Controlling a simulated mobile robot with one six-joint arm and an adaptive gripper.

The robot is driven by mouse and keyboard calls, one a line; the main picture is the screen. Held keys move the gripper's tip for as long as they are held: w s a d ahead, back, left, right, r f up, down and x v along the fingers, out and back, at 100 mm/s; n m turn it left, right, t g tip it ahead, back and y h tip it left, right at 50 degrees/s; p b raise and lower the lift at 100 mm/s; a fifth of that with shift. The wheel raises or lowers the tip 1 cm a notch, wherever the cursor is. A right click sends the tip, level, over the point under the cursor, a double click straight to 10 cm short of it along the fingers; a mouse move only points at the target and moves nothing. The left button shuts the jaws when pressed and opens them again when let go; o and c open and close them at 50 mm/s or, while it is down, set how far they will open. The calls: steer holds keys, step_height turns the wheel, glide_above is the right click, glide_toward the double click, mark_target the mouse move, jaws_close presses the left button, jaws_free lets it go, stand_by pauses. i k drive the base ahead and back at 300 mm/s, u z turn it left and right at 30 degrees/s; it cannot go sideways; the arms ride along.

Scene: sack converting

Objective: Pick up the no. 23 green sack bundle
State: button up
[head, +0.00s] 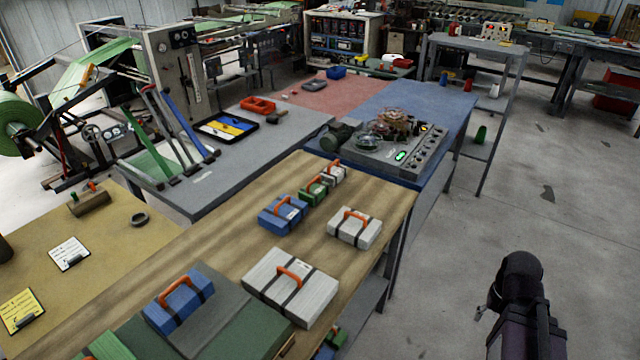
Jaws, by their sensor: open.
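A small green sack bundle (313,196) with an orange handle and a dark strap stands on the wooden table, between a blue bundle (281,217) and a small white bundle (332,174). A second green bundle (106,346) is cut off at the bottom left edge. More green shows low beside the table's front edge (337,338), mostly hidden. The number labels are too small to read, so I cannot tell which is no. 23. Part of my arm shows at the lower right, away from the table. My gripper's fingers are not visible.
The wooden table (230,235) also holds white bundles (355,228) (291,284) and a blue bundle (178,300) at the front. A blue bench (455,105) with a control box (395,150) adjoins its far end. The floor (540,200) to the right is open.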

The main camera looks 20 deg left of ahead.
mark_target(313, 193)
steer(key=u, duration=0.25)
steer(key=i, duration=0.95)
steer(key=u, duration=0.2)
